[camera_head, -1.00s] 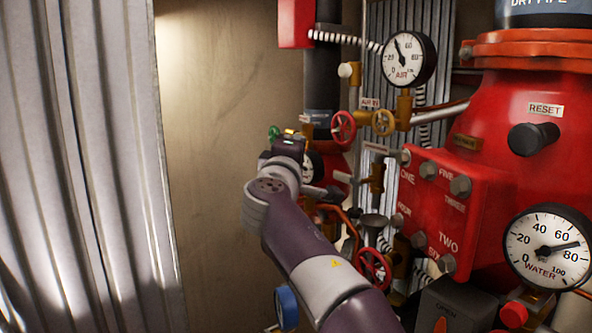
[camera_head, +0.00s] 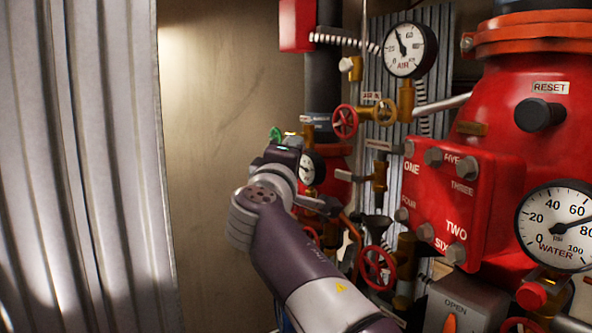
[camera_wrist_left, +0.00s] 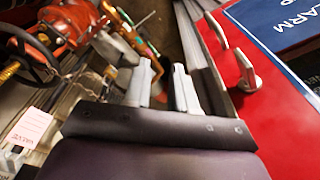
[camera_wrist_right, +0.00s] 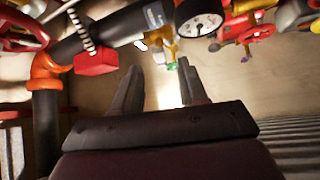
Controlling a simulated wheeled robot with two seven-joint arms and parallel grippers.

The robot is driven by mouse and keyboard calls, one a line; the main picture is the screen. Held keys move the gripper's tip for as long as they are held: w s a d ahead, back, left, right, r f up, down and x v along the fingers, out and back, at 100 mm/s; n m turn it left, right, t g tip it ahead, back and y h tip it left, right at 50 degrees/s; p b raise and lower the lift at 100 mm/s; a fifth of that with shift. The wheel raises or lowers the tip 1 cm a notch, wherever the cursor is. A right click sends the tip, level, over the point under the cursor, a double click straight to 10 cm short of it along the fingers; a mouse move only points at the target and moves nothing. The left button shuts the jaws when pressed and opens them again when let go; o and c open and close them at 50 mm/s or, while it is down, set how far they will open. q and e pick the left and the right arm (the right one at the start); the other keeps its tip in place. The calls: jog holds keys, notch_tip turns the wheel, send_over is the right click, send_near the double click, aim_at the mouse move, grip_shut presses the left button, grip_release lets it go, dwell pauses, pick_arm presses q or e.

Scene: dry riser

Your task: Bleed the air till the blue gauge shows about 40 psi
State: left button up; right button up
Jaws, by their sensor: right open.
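My right gripper (camera_head: 287,145) is near the wall left of the pipework in the head view. In the right wrist view its fingers (camera_wrist_right: 160,85) are open and apart. A small green handle (camera_wrist_right: 172,66) on a brass fitting (camera_wrist_right: 165,48) shows beyond the tips; no contact is visible. The black-rimmed AIR gauge (camera_head: 410,50) has its needle up-left, between 20 and 60. A smaller white-faced gauge (camera_head: 312,168) is partly hidden behind my gripper. I cannot identify a blue gauge. My left gripper (camera_wrist_left: 165,65), seen only in the left wrist view, has its fingers apart with nothing visible between them.
The WATER gauge (camera_head: 556,225), a red numbered panel (camera_head: 455,205) and the RESET knob (camera_head: 540,114) are at right. Red handwheels (camera_head: 345,121) and a lower one (camera_head: 377,268) crowd the pipes. Corrugated metal (camera_head: 85,170) stands at left. A red alarm panel (camera_wrist_left: 265,105) is beside my left gripper.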

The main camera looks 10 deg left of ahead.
pick_arm(q)
notch_tip(320, 180, down, 6)
jog(key=b, duration=0.4)
jog(key=shift+f, duration=0.2)
pick_arm(e)
jog(key=s+f, duration=0.1)
jog(key=s, duration=0.7)
jog(key=shift+s+f, duration=0.2)
jog(key=shift+f, duration=0.1)
